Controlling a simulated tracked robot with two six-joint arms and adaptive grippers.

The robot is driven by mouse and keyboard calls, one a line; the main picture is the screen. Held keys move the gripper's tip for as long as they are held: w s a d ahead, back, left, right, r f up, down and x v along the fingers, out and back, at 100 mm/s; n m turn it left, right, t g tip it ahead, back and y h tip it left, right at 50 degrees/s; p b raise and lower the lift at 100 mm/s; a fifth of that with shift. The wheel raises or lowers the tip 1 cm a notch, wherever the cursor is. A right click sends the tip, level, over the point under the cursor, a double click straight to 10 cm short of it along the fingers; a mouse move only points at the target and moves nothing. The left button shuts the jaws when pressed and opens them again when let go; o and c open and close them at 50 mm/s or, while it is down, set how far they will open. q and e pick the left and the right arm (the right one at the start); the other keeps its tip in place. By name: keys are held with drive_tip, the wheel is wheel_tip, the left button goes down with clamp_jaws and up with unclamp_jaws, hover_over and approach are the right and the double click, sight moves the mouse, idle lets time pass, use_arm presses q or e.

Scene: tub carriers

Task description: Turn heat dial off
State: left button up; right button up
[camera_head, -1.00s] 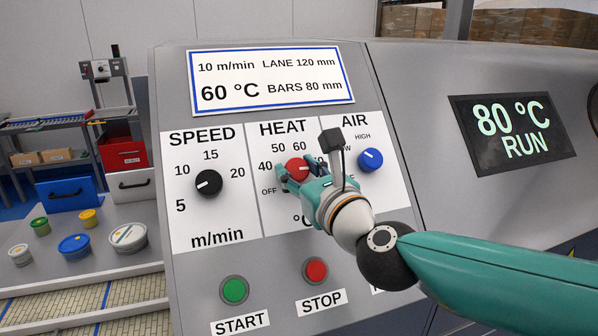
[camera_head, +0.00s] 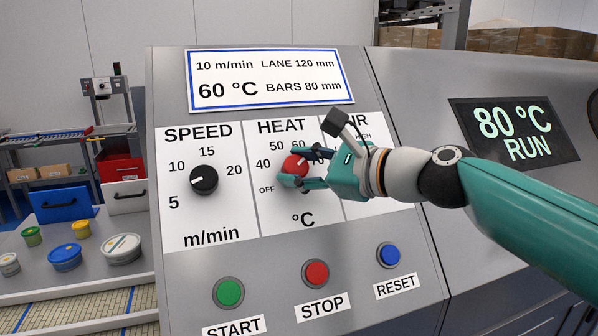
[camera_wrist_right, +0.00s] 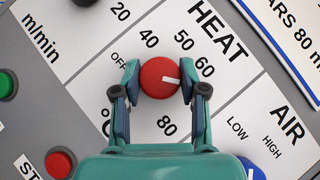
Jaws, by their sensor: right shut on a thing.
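The red heat dial (camera_head: 295,166) is on the white panel under HEAT, with marks from OFF through 40, 50 and 60 around it. My right gripper (camera_head: 289,166) reaches in from the right, its two fingers on opposite sides of the dial and shut on it. In the right wrist view the dial (camera_wrist_right: 160,78) sits between the fingertips (camera_wrist_right: 159,84). Its white pointer line points right, just past 60 and toward the right-hand finger, which hides part of the scale; 80 shows below. OFF is on the other side. My left gripper is not in view.
The black speed dial (camera_head: 204,179) is left of the heat dial. My right arm covers most of the AIR section. Green start (camera_head: 228,291), red stop (camera_head: 315,273) and blue reset (camera_head: 388,255) buttons are below. A screen (camera_head: 514,133) reads 80 °C RUN; a placard (camera_head: 268,79) reads 60 °C.

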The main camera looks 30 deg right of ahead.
drive_tip(key=shift+w+d+r+n+g+y+p, duration=0.1)
drive_tip(key=shift+r+n+g+y+p, duration=0.15)
drive_tip(key=shift+n+g+y+p, duration=0.6)
drive_tip(key=n+g+p, duration=0.2)
drive_tip(key=n+p, duration=0.2)
drive_tip(key=n+g+p, duration=0.3)
drive_tip(key=n+p, duration=0.1)
drive_tip(key=shift+r+p, duration=0.2)
drive_tip(key=shift+p, duration=0.15)
drive_tip(key=shift+f+n+g, duration=0.1)
drive_tip(key=shift+n+g, duration=0.15)
drive_tip(key=shift+n, duration=0.1)
drive_tip(key=shift+w+f+n+g, duration=0.1)
drive_tip(key=shift+f+n+g, duration=0.1)
drive_tip(key=shift+n+g, duration=0.5)
drive_tip(key=n+g+h, duration=0.2)
drive_tip(key=n, duration=0.1)
drive_tip(key=shift+n, duration=0.4)
drive_tip(key=n+g+h, duration=0.2)
drive_tip(key=n, duration=0.1)
drive_tip(key=shift+w+a, duration=0.1)
drive_tip(key=shift+a, duration=0.15)
drive_tip(key=shift+n+g+h, duration=0.5)
drive_tip(key=shift+n+h, duration=0.25)
drive_tip(key=shift+n, duration=0.15)
